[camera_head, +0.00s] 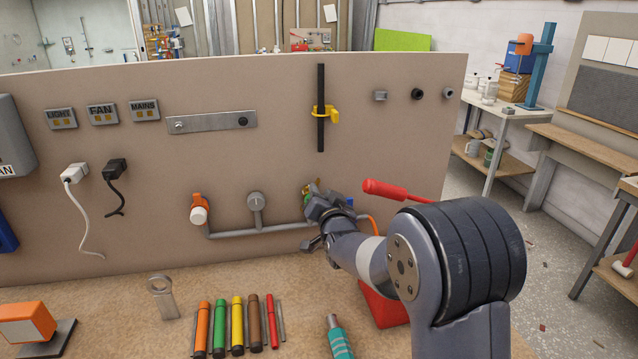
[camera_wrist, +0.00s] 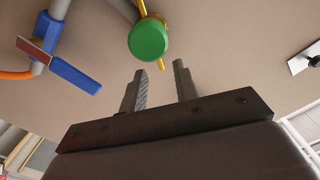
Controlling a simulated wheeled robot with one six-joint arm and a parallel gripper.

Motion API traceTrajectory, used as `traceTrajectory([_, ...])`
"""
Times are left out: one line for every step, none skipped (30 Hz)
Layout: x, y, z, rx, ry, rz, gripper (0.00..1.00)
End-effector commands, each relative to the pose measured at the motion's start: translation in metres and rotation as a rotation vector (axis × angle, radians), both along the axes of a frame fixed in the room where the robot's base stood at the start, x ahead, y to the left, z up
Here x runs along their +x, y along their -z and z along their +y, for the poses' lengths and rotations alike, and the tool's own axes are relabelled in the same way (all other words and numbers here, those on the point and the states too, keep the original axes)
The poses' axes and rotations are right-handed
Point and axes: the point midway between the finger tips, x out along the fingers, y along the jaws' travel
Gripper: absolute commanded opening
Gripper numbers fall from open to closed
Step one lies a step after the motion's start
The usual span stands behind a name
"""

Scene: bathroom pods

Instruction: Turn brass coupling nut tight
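My gripper (camera_head: 318,200) is at the panel, near the right end of the grey pipe. In the wrist view its two fingers (camera_wrist: 161,70) stand apart with nothing between them. A round green cap or knob (camera_wrist: 149,41) with yellow, brass-like parts lies just beyond the fingertips, apart from them. In the head view a small green and yellow bit (camera_head: 313,186) shows behind my gripper. I cannot pick out the brass coupling nut for certain. A blue lever (camera_wrist: 75,75) sits on the grey pipe beside the green cap.
A red handle (camera_head: 395,190) shows right of my gripper. A grey pipe (camera_head: 262,230) runs along the panel from an orange-and-white fitting (camera_head: 198,210). Several coloured markers (camera_head: 237,325), a grey ring-ended tool (camera_head: 162,297) and a teal-handled tool (camera_head: 340,340) lie on the bench.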

Motion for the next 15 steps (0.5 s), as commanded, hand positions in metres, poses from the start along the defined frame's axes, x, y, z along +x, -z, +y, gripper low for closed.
traceTrajectory([0.009,-0.001,0.002,0.000,0.000,0.001,0.29])
traceTrajectory([0.012,-0.001,0.003,0.000,0.000,0.001,0.29])
traceTrajectory([0.018,-0.001,0.005,0.000,0.000,0.000,0.29])
traceTrajectory([0.021,-0.001,0.006,0.000,0.000,0.000,0.29])
traceTrajectory([0.024,-0.001,0.007,0.000,0.000,0.000,0.29])
traceTrajectory([0.027,-0.001,0.008,0.000,0.000,0.001,0.29])
traceTrajectory([0.030,-0.001,0.008,0.000,0.000,0.001,0.29])
traceTrajectory([0.032,-0.001,0.009,0.000,0.000,0.000,0.29])
traceTrajectory([0.034,0.000,0.010,0.000,0.000,0.001,0.29])
traceTrajectory([0.035,0.000,0.010,-0.001,0.000,0.001,0.29])
traceTrajectory([0.036,0.000,0.010,-0.001,0.000,0.001,0.29])
traceTrajectory([0.037,0.000,0.010,-0.001,0.000,0.001,0.29])
traceTrajectory([0.037,0.000,0.010,-0.001,0.000,0.001,0.29])
traceTrajectory([0.038,0.000,0.011,-0.001,0.000,0.001,0.29])
traceTrajectory([0.038,0.000,0.011,-0.001,0.000,0.000,0.29])
